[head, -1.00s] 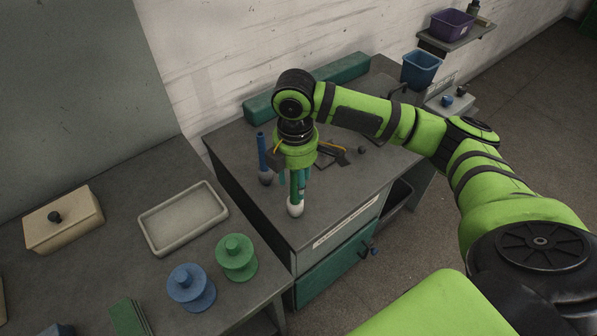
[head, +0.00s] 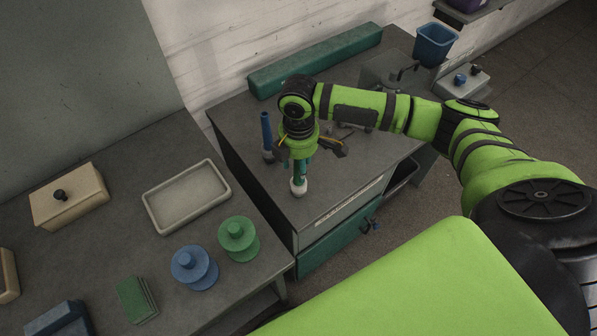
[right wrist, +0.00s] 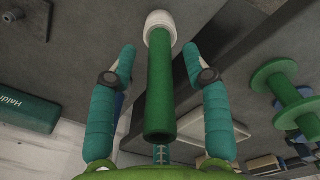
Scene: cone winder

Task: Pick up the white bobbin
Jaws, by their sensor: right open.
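The white bobbin shows as a white rounded end (head: 298,187) on a green tube standing upright on the grey top of the middle bench. In the right wrist view its white end (right wrist: 160,22) is at the top, and the green tube runs down the middle of the picture. My right gripper (head: 300,170) points down over the bobbin. It is open, with one teal finger on each side of the green tube (right wrist: 160,85) and gaps between (right wrist: 159,58). In the head view the gripper hides the tube's upper part. My left gripper is not in view.
A blue tube (head: 266,132) stands close left of my right gripper. A long teal box (head: 315,62) lies along the back. The left bench holds a tray (head: 151,215), a blue spool (head: 194,268), a green spool (head: 239,240) and a lidded beige box (head: 70,200).

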